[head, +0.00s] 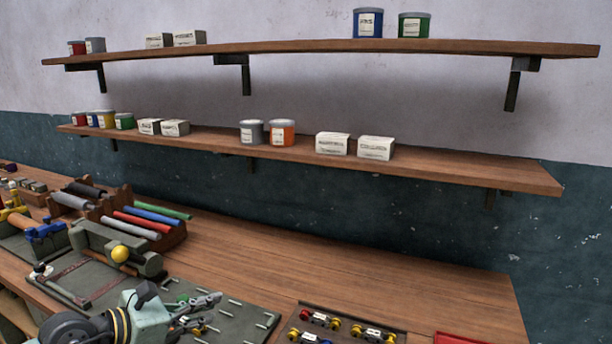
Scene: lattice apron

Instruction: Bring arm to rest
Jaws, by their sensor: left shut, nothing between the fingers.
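My left gripper (207,312) shows at the bottom of the head view, left of centre, at the end of my pale green and black arm. Its dark fingers are shut with nothing between them. They point to the right, over a dark green pegboard (262,322) with several light pegs. Small green and yellow pieces show near the fingers, partly hidden by them. I cannot tell whether the gripper touches the board. My right gripper is not in view.
A tray (345,333) of coloured spools lies right of the gripper, with a red edge (460,339) beyond. A rack (165,240) of coloured rolls and a grey machine (110,246) stand left. The wooden bench (330,262) is clear behind. Two shelves (450,168) hold tins and boxes.

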